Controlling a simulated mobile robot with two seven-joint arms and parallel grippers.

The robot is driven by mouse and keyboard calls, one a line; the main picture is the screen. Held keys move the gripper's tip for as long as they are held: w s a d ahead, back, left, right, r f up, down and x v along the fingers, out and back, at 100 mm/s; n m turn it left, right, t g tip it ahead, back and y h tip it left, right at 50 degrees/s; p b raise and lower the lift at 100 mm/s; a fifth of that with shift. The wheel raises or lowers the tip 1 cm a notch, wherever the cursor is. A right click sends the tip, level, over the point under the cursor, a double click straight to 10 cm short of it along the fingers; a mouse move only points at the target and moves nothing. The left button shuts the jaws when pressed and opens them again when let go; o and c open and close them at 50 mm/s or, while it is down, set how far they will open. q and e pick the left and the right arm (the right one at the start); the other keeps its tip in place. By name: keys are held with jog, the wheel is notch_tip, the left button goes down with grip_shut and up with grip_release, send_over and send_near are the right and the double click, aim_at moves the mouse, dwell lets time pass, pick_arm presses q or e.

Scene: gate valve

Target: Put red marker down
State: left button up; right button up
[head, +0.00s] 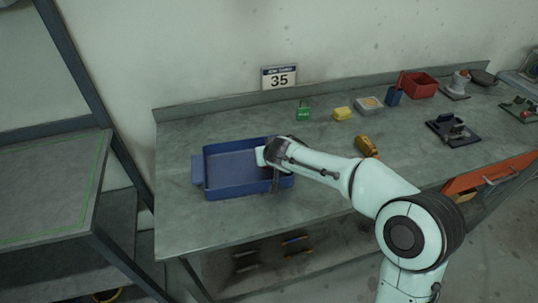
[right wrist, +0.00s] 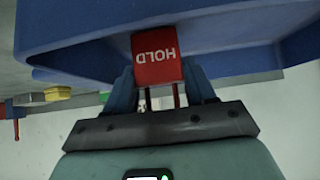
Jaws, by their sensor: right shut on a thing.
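The red marker (right wrist: 157,58), lettered HOLD and upside down in the right wrist view, sits between the two fingers of my right gripper (right wrist: 160,90). The gripper is shut on it. In the head view my right gripper (head: 275,178) is at the right end of the blue tray (head: 232,191), and the marker is hidden there by my arm. In the right wrist view the tray (right wrist: 235,40) fills the background behind the marker. I cannot tell whether the marker touches the tray. My left gripper is not in view.
The tray stands on the grey workbench (head: 190,228). A green item (head: 303,113), a yellow block (head: 342,113), a yellow tool (head: 367,146) and a red bin (head: 419,85) stand farther right. The bench around the tray's left and front is clear. A shelf rack (head: 50,185) stands at left.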

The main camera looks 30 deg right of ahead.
jog(key=shift+f, duration=0.15)
jog(key=o, duration=0.7)
jog(key=shift+o, duration=0.2)
jog(key=shift+s+r, duration=0.1)
jog(key=shift+r, duration=0.35)
jog(key=v, duration=1.1)
jog(key=shift+s, duration=0.25)
jog(key=shift+a+r, duration=0.1)
jog(key=shift+r, duration=0.1)
